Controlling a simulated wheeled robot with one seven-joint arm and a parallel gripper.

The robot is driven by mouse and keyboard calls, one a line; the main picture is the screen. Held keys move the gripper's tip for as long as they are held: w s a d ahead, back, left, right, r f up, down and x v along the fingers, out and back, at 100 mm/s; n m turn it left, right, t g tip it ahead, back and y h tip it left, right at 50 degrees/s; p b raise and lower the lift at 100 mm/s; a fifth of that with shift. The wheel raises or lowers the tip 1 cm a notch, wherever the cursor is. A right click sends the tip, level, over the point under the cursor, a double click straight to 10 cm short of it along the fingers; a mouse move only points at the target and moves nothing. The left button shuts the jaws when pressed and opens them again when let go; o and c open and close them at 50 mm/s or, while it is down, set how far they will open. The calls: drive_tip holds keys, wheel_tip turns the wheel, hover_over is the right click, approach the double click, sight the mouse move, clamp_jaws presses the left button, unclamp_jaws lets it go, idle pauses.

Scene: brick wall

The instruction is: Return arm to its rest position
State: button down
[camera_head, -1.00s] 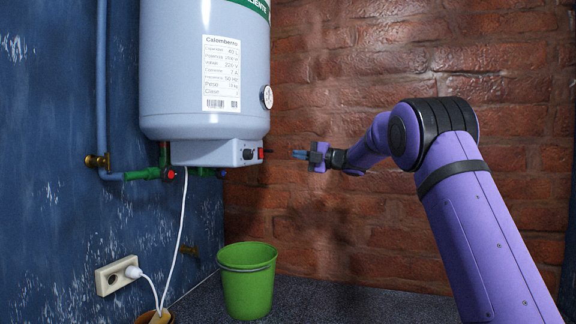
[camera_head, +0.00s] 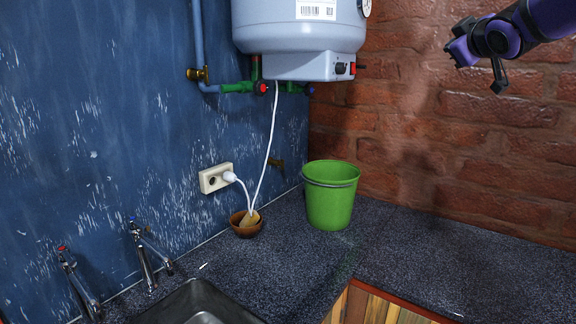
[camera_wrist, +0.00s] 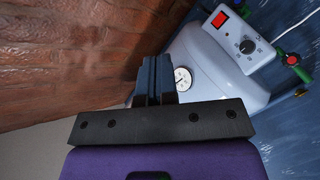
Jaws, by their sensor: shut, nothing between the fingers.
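My gripper (camera_head: 460,50) is at the upper right in the head view, in front of the brick wall and to the right of the water heater. My purple arm reaches in from the right edge. In the wrist view my gripper (camera_wrist: 154,78) shows its dark blue fingers shut together with nothing between them. The white water heater (camera_head: 300,32) hangs at the top in the head view, its upper part cut off. It also shows in the wrist view (camera_wrist: 215,70), with a red switch (camera_wrist: 220,19), a knob (camera_wrist: 247,46) and a round gauge (camera_wrist: 182,79).
A green bucket (camera_head: 330,205) stands on the dark speckled counter (camera_head: 440,265). A small brown bowl (camera_head: 246,230) sits to its left, below a wall socket (camera_head: 215,178) with a white plug and cable. Two taps and a metal sink (camera_head: 205,305) are at the lower left. The counter's right side is clear.

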drive_tip(key=s+a+f+m+g, duration=0.2)
drive_tip(key=s+f+g, duration=0.2)
drive_tip(key=s+f, duration=0.3)
drive_tip(key=s+a+f+m+g, duration=0.2)
drive_tip(key=s+f, duration=0.6)
drive_tip(key=s, duration=0.9)
drive_tip(key=s+a+f+m+g, duration=0.2)
drive_tip(key=s+f+m+g, duration=0.2)
drive_tip(key=s+f, duration=0.3)
drive_tip(key=s+g, duration=0.1)
drive_tip(key=s, duration=0.4)
drive_tip(key=shift+a+f+g+y, duration=0.3)
drive_tip(key=shift+a+f+y, duration=0.1)
